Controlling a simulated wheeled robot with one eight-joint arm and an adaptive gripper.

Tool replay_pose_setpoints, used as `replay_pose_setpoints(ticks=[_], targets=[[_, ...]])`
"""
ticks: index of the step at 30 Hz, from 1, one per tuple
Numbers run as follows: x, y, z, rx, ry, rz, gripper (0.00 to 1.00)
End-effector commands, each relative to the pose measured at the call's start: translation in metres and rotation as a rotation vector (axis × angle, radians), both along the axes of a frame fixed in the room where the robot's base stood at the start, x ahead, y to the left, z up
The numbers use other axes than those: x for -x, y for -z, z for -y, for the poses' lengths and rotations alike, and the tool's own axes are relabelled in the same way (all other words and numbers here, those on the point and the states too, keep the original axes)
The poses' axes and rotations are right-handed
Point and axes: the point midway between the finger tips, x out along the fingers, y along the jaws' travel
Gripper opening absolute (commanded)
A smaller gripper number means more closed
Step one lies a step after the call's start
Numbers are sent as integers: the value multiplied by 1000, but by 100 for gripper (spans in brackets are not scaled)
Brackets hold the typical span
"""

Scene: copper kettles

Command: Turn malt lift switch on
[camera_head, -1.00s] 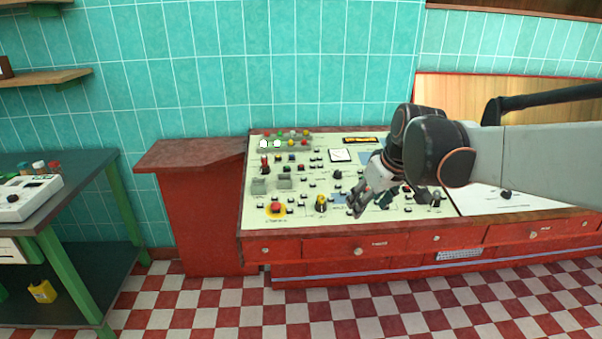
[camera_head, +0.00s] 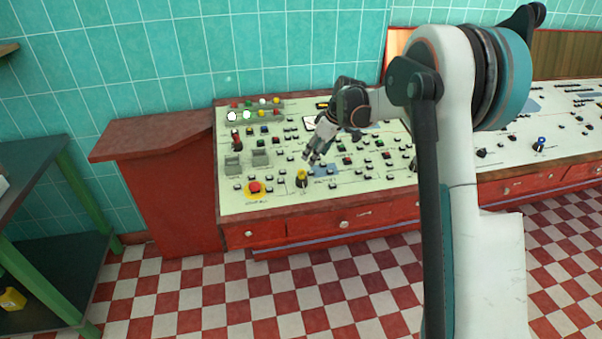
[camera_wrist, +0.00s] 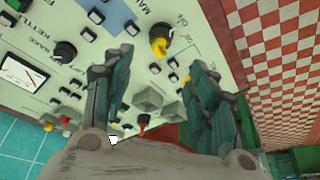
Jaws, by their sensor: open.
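A control panel (camera_head: 265,200) with a cream top carries many switches, and it also shows in the wrist view (camera_wrist: 215,45). A black knob with a yellow pointer (camera_head: 302,177) stands near its front edge. In the wrist view this knob (camera_wrist: 161,38) has partly cut-off lettering beside it that seems to start with "MA", so it may be the malt lift switch. My gripper (camera_head: 313,157) is open and empty, just above and behind the knob in the head view. In the wrist view the knob lies ahead, between the two fingertips (camera_wrist: 153,72); I see no contact.
A red button on a yellow disc (camera_head: 255,188) lies left of the knob. Small grey push buttons surround it. Red drawers (camera_head: 325,222) form the console's front. A dark, green-legged table (camera_head: 50,170) stands at left. The checkered floor in front is clear.

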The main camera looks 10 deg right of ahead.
Motion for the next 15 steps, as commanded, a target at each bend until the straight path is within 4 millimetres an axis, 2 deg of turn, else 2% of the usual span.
replay_pose_setpoints(ticks=[15], targets=[[-26,88,-24,0,1,1,53]])
